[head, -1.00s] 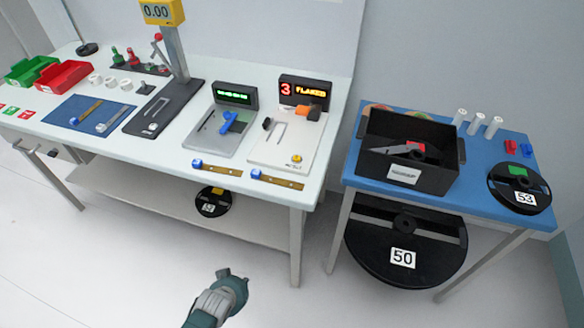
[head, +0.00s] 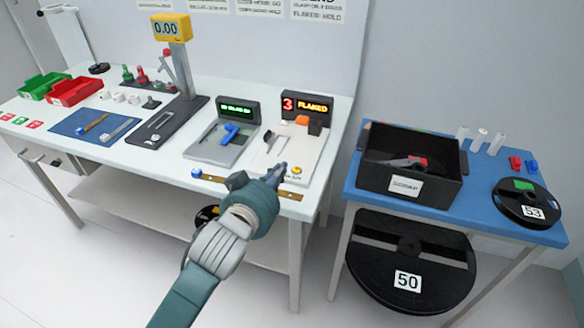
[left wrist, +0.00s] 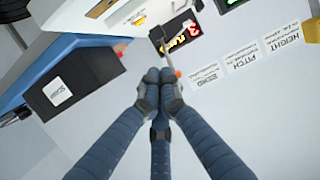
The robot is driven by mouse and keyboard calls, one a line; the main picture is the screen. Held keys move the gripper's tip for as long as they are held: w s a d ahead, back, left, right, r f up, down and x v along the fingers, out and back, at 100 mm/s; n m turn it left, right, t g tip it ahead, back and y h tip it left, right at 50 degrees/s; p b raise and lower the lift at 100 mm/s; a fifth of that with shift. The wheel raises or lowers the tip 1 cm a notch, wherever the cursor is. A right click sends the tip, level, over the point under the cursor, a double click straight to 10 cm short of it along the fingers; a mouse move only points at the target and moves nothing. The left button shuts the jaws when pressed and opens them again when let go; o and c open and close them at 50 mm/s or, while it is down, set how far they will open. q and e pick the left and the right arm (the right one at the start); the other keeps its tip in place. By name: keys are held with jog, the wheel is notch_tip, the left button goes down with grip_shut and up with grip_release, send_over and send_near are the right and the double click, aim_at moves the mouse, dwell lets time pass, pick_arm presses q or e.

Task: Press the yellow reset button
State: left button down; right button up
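The yellow reset button (head: 297,170) sits at the front right of a white station plate (head: 311,150), below a display (head: 306,105) reading "3 FLAKED". My left gripper (head: 279,170) reaches up from below, its tip over the front edge of that plate, just left of the button in the head view. I cannot tell whether it touches anything. In the left wrist view the left gripper's fingers (left wrist: 159,78) are drawn together at the tips, with nothing seen between them. The display also shows there (left wrist: 180,35). My right gripper is not in view.
A second station with a blue lever (head: 230,132) stands to the left, with a scale post (head: 173,62) beyond it. A blue table (head: 477,205) on the right carries a black bin (head: 410,165) and a reel marked 53 (head: 528,202). Floor is clear at lower left.

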pick_arm(q)
jog(key=shift+w, duration=0.15)
send_over(293, 176)
notch_tip(293, 176, down, 2)
jog(key=shift+a+f, duration=0.1)
jog(key=shift+f, duration=0.1)
notch_tip(293, 176, down, 3)
jog(key=shift+r, duration=0.1)
jog(key=shift+f, duration=0.7)
